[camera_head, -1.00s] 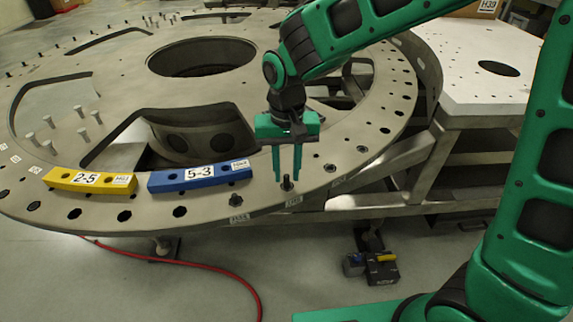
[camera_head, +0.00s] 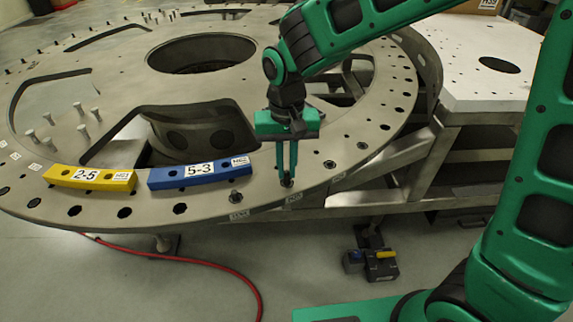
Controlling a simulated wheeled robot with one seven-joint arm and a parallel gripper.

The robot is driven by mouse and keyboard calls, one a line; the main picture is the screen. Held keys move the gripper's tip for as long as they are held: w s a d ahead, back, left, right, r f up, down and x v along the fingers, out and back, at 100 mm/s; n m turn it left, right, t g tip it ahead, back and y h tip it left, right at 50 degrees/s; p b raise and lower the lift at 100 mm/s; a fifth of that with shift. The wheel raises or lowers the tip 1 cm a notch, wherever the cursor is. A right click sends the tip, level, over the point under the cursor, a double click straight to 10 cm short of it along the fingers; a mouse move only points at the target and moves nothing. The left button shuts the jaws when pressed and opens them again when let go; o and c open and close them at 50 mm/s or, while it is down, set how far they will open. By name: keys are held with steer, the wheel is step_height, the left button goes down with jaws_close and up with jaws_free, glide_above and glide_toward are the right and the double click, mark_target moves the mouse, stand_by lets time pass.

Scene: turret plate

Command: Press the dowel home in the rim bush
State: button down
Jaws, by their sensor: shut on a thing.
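The turret plate (camera_head: 260,101) is a large grey disc with a row of holes along its rim. My gripper (camera_head: 287,178) points straight down at the near rim, with its two green fingers close together. It is shut on the dowel (camera_head: 287,184), a small dark pin whose lower end stands at a rim bush. The fingers hide most of the dowel and the bush, so I cannot tell how deep the dowel sits.
A yellow block marked 2-5 (camera_head: 90,178) and a blue block marked 5-3 (camera_head: 198,174) lie on the rim to the left. Several pale pegs (camera_head: 80,110) stand farther left. A red hose (camera_head: 215,266) runs along the floor below.

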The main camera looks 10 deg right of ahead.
steer(key=shift+f, duration=0.8)
stand_by(1.4)
steer(key=c, duration=1.9)
jaws_free()
steer(key=shift+o, duration=0.2)
steer(key=shift+r, duration=3.55)
